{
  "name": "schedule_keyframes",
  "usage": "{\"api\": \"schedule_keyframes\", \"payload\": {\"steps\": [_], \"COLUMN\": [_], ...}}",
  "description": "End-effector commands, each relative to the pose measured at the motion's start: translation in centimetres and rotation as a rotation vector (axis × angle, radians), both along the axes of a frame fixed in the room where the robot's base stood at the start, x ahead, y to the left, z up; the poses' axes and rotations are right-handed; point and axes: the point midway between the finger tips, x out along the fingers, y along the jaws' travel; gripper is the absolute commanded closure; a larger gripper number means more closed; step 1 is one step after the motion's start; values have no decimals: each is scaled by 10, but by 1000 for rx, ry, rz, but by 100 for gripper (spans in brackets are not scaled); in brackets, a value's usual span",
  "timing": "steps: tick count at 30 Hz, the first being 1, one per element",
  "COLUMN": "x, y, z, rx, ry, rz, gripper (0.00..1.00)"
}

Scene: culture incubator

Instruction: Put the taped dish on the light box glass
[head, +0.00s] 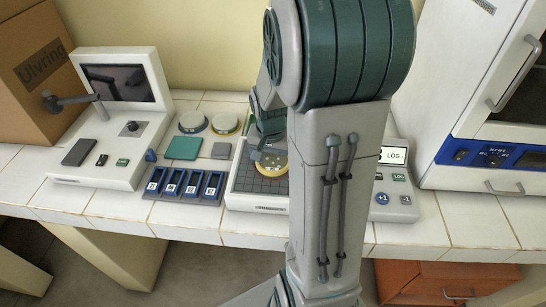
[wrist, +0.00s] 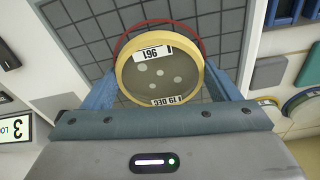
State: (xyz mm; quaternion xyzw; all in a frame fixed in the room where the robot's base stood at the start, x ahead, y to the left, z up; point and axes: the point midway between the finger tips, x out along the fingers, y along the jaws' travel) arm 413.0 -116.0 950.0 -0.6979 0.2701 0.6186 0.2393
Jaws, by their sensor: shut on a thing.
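The taped dish (wrist: 160,75) is round, with a yellow rim and two white labels, one reading 961. Several pale spots show inside it. My gripper (wrist: 165,88) is shut on it, one blue finger on each side. In the head view the dish (head: 270,166) shows as a yellow edge below my gripper (head: 268,155), over the dark gridded glass (head: 255,184) of the light box. In the wrist view a red ring (wrist: 119,46) on the gridded glass (wrist: 85,30) shows around the dish's edge. I cannot tell whether the dish touches the glass. My arm hides part of the box.
Two round lidded dishes (head: 193,122), a green pad (head: 184,148), a grey pad (head: 221,150) and a blue rack (head: 184,186) lie left of the light box. Further left stands a white device with a screen (head: 117,83). A white-and-blue cabinet (head: 468,130) stands at right.

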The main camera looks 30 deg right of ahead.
Motion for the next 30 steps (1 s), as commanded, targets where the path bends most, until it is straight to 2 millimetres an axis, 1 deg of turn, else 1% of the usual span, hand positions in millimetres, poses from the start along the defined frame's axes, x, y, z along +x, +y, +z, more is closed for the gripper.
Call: {"api": "schedule_keyframes", "payload": {"steps": [2,3,4,11,14,16,20,24,27,30], "x": [0,0,0,0,0,0,-2,-5,-7,-8], "y": [0,0,0,0,0,0,2,5,7,8], "z": [-4,-2,-2,-1,4,11,34,67,87,103], "rx": [-1,0,0,-1,-1,-1,-1,-1,-1,-2], "ry": [-2,-1,-1,-1,-1,-4,-7,-7,-6,-5], "rz": [0,0,0,0,0,0,-1,0,0,0], "gripper": [44,7,0,0,0,0,0,0,0,0]}}
